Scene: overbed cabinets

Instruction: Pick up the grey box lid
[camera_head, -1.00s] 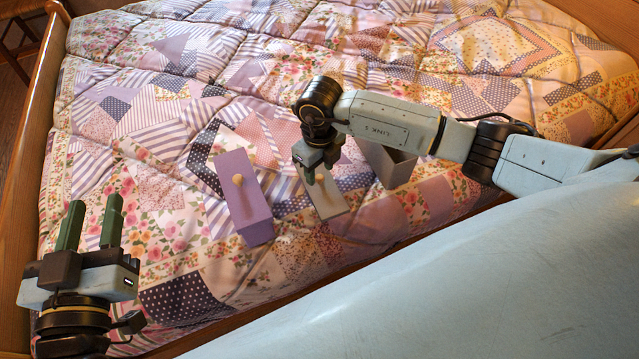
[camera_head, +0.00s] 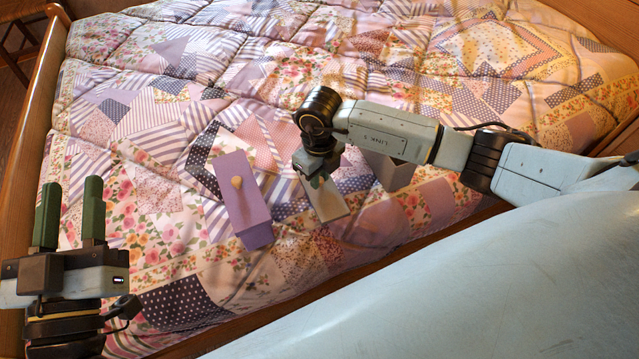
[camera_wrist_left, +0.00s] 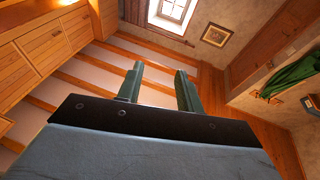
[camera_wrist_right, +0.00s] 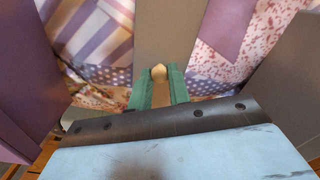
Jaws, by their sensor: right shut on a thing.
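The grey box lid (camera_head: 325,199) is a flat grey panel on the quilt, right of the purple box. Its small wooden knob (camera_wrist_right: 158,73) shows between the fingers in the right wrist view. My right gripper (camera_head: 317,180) reaches down over the lid and is shut on that knob; the lid (camera_wrist_right: 172,35) spans the view beyond the fingers. I cannot tell whether the lid is clear of the quilt. The grey box (camera_head: 393,172) stands just right of it, partly hidden by my right arm. My left gripper (camera_head: 70,182) is open and empty at the left.
A purple box with a knobbed lid (camera_head: 250,218) lies close left of the grey lid. The patchwork bed (camera_head: 150,150) is otherwise clear, with a wooden frame edge (camera_head: 35,120) at the left. The left wrist view shows cabinets (camera_wrist_left: 50,50) and a window (camera_wrist_left: 170,15).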

